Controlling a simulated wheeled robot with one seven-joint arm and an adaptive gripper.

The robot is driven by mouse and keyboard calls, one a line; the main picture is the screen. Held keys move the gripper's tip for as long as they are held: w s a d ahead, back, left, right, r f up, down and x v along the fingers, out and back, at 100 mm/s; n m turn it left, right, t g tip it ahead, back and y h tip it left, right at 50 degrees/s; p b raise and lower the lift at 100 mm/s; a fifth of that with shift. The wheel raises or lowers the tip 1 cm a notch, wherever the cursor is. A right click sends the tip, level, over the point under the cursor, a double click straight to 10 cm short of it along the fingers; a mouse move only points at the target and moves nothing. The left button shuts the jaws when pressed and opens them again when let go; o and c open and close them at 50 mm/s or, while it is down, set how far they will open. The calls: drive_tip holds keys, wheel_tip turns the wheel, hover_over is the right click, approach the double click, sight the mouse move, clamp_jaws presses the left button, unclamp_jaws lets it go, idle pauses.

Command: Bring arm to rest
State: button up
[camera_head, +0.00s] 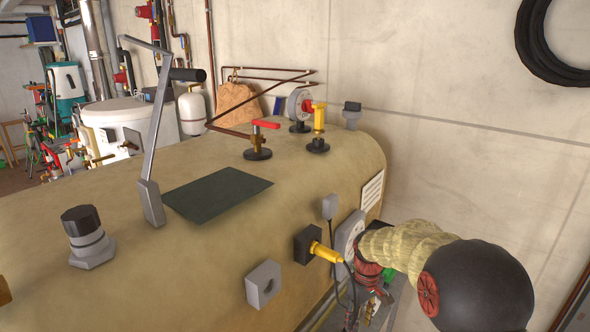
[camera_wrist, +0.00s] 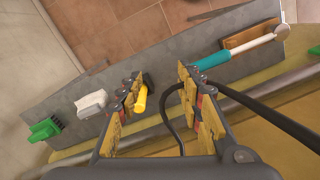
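My gripper (camera_wrist: 160,88) shows in the wrist view with its two yellow-padded fingers spread apart. Nothing is held between them. A yellow-handled part with a dark end (camera_wrist: 141,98) lies beyond the left finger, and a black cable (camera_wrist: 170,125) runs behind the gap between the fingers. In the head view, my arm (camera_head: 410,248), in a ribbed beige sleeve, reaches in at the lower right beside the boiler's end. Its gripper end is partly hidden there among cables and fittings.
The tan boiler (camera_head: 215,225) fills the middle, with a raised metal lever (camera_head: 155,130), a red-handled valve (camera_head: 262,138) and a yellow fitting (camera_head: 326,252). A pale wall (camera_head: 440,120) stands close at right. A grey shelf (camera_wrist: 165,60) with tools lies below the gripper.

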drive_tip(key=s+r+m+t, duration=0.3)
drive_tip(key=s+r, duration=0.7)
drive_tip(key=s, duration=0.5)
drive_tip(key=s+r+m+t, duration=0.3)
drive_tip(key=s+r, duration=0.8)
drive_tip(key=s, duration=0.4)
drive_tip(key=shift+s+r, duration=0.1)
